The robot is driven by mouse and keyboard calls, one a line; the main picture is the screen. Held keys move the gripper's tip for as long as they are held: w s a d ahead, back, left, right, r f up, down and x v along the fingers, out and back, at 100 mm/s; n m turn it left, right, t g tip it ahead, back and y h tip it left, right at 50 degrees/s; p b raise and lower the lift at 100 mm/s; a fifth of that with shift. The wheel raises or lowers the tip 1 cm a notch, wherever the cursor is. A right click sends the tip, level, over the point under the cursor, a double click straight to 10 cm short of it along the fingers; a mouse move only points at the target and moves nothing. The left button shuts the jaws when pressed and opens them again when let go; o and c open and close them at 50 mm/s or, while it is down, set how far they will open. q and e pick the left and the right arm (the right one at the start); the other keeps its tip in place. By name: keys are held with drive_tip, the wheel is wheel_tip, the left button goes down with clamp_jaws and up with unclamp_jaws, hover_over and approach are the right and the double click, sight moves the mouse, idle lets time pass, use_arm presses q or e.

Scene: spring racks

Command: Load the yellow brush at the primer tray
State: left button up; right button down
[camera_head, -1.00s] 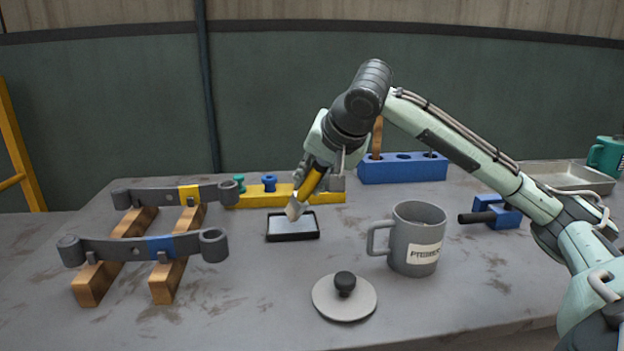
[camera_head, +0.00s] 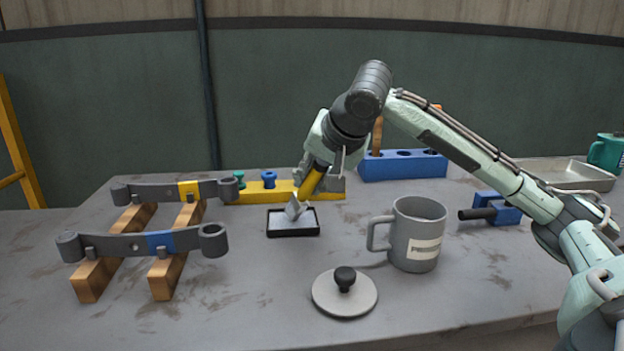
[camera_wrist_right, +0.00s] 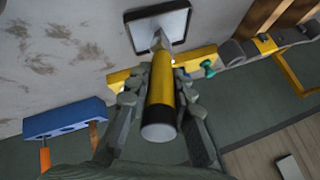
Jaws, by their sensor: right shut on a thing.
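The yellow brush (camera_head: 311,182) is held tilted in my right gripper (camera_head: 318,167), its pale bristle end pointing down into the primer tray. The right wrist view shows the yellow handle (camera_wrist_right: 160,95) with a dark end between the gripper's fingers (camera_wrist_right: 157,92). The primer tray (camera_head: 293,234) is a small black-rimmed tray with a pale surface. It also shows in the right wrist view (camera_wrist_right: 140,42) beyond the brush. The bristle tip is over the tray's inside and appears to meet its surface. My left gripper is not in view.
A grey mug (camera_head: 421,232) stands right of the tray, with a round lid (camera_head: 330,302) in front. Two dark spring bars (camera_head: 130,246) rest on wooden blocks at left. A yellow rack (camera_head: 250,195) and a blue holder (camera_head: 405,170) stand behind. A blue clamp-like item (camera_head: 505,213) lies at right.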

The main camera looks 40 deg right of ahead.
wheel_tip(320, 180, up, 3)
drive_tip(key=p, duration=0.3)
drive_tip(key=shift+f, duration=0.1)
drive_tip(key=shift+r, duration=2.05)
